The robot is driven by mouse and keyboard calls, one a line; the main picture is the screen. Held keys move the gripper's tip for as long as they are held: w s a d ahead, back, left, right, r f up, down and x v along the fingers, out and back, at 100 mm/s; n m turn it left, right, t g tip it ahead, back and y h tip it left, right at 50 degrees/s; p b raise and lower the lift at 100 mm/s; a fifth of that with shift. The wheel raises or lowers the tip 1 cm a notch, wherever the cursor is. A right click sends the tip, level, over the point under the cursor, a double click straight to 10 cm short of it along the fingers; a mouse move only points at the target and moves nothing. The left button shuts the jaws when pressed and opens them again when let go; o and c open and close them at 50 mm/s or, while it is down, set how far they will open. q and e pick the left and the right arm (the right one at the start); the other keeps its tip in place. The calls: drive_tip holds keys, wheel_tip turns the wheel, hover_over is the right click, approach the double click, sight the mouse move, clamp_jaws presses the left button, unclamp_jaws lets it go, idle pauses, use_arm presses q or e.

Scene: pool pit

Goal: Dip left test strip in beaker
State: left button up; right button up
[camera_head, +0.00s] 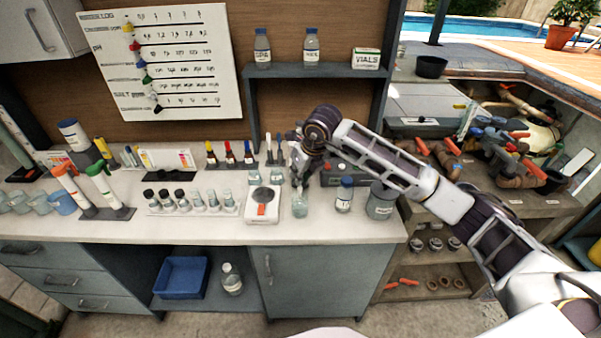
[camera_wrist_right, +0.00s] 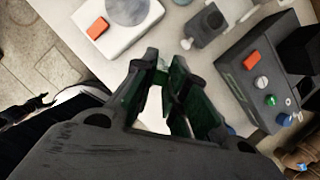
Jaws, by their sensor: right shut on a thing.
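A small clear beaker (camera_head: 300,207) with pale teal liquid stands near the front of the white counter, in the head view. My right gripper (camera_head: 299,181) points down just above the beaker. In the right wrist view my right gripper (camera_wrist_right: 168,68) has its dark fingers close together. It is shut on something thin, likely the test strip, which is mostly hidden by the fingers. I cannot tell whether its lower end touches the liquid. My left gripper is not in view.
A white scale (camera_head: 254,212) stands just left of the beaker; it also shows in the wrist view (camera_wrist_right: 120,38). A dark tester box (camera_head: 352,174) is behind. Several vials (camera_head: 198,200) stand left.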

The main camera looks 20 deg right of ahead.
sight(300, 191)
drive_tip(key=shift+f+b, duration=1.4)
drive_tip(key=shift+f, duration=0.85)
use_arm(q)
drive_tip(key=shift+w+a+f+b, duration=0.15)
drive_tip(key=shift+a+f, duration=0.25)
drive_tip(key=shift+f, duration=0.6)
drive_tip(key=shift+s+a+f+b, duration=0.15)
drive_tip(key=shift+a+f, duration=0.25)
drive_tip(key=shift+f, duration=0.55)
use_arm(e)
drive_tip(key=shift+f, duration=0.15)
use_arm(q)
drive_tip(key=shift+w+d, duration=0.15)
use_arm(e)
drive_tip(key=shift+f+b, duration=0.6)
drive_tip(key=shift+f, duration=0.05)
drive_tip(key=shift+f+b, duration=0.35)
drive_tip(key=shift+f, duration=0.05)
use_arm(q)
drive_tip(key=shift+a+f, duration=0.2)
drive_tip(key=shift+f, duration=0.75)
